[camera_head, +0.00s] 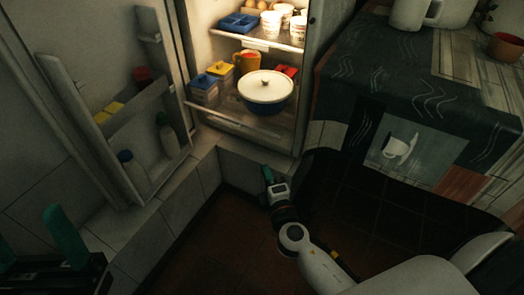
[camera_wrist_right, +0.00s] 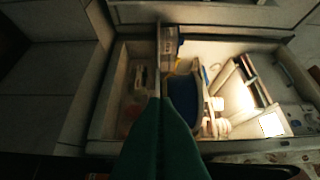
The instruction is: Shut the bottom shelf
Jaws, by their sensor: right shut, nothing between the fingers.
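The fridge stands open, with its door swung out to the left. I cannot tell how far this shelf sticks out. My right gripper (camera_head: 267,174) is shut and empty, in front of and below the shelf, apart from it. Its green fingers (camera_wrist_right: 160,108) are together in the right wrist view, with the fridge interior beyond. My left gripper (camera_head: 36,240) is open and empty at the lower left.
The upper shelf (camera_head: 270,40) holds eggs, white cups and a blue tray. The fridge door (camera_head: 95,145) carries bottles and jars in its rack. A table with a dark patterned cloth (camera_head: 400,80) stands at right. The tiled floor in front is clear.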

